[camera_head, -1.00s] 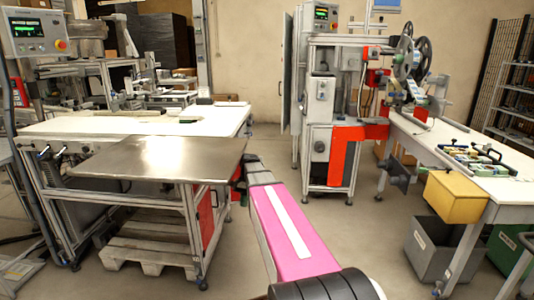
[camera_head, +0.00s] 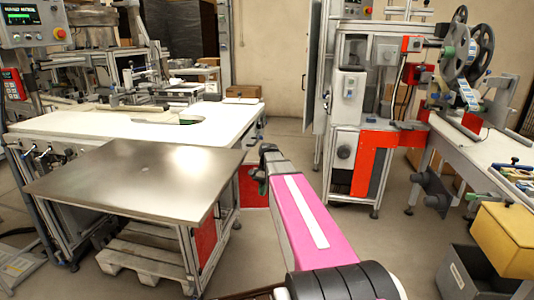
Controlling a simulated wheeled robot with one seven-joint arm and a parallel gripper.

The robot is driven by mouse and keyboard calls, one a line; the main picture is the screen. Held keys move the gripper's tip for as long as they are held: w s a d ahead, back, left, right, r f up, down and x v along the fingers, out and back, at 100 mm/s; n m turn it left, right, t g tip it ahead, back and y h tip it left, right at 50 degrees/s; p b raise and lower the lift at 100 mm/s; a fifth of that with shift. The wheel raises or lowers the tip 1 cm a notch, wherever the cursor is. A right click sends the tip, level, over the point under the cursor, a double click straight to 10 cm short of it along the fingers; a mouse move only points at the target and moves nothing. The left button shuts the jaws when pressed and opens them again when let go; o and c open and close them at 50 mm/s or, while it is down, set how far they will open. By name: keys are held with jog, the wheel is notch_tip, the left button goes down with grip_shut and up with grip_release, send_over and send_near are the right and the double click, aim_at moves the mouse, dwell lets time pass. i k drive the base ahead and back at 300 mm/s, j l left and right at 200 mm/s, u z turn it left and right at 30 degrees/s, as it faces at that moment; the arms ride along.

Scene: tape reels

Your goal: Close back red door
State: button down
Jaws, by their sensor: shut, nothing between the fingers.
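A red door panel (camera_head: 253,187) shows low at the far right side of the left workstation, just behind the end of my arm. It stands out from the frame and seems open; my arm hides part of it. A second red panel (camera_head: 205,236) is nearer, under the metal tabletop. My gripper (camera_head: 267,149) is at the far end of my pink arm, small and dark, close to the back red door in the picture. It is shut and empty. I cannot tell whether it touches the door.
The left workstation has a metal tabletop (camera_head: 135,180) and a white tabletop (camera_head: 160,122). A wooden pallet (camera_head: 148,262) lies beneath. On the right stands a machine with a red-orange panel (camera_head: 364,165), reels (camera_head: 467,52) and a yellow box (camera_head: 508,238). Floor between them is free.

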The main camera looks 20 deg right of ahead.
aim_at(248, 198)
jog(key=i+l, duration=0.35)
jog(key=i+l+u, duration=0.15)
jog(key=i+l, duration=0.55)
jog(key=l, duration=0.2)
jog(key=i+l+u, duration=0.15)
jog(key=i+l, duration=0.2)
jog(key=i+l+u, duration=0.2)
jog(key=l, duration=0.15)
jog(key=l+u, duration=0.2)
jog(key=i+l+u, duration=0.15)
jog(key=l, duration=0.35)
